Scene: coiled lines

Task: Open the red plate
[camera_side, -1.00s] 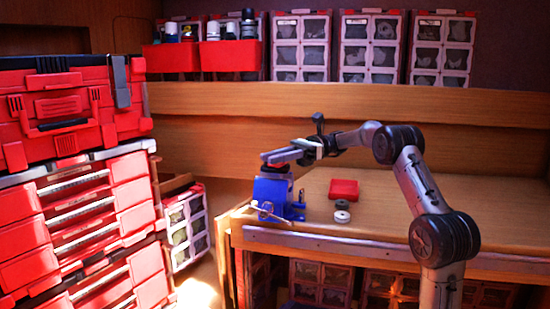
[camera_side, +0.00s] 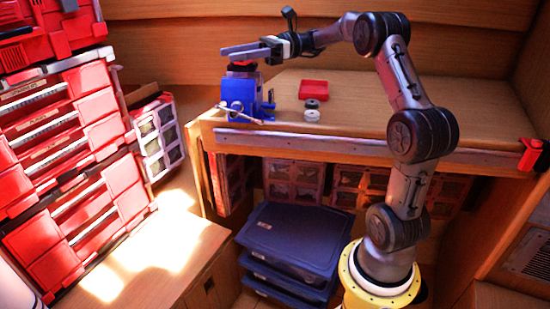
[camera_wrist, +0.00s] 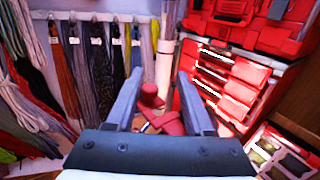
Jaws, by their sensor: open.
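A flat red square plate (camera_side: 313,89) lies on the wooden bench top in the side view. A blue vise-like block (camera_side: 241,92) with a red piece (camera_side: 241,67) on top stands to its left. My gripper (camera_side: 224,52) is above the blue block, its fingers pointing left and apart, with nothing seen between them. In the wrist view my gripper (camera_wrist: 161,78) is open; red shapes (camera_wrist: 152,95) show beyond and between its fingers, and I cannot tell what they are. The flat plate is not identifiable there.
Two small round pieces, dark and white (camera_side: 312,114), lie beside the plate. Red drawer cabinets (camera_side: 65,140) stand at the left. Dark blue bins (camera_side: 290,240) are stacked below the bench. Hanging coiled lines (camera_wrist: 70,60) fill the wrist view's left.

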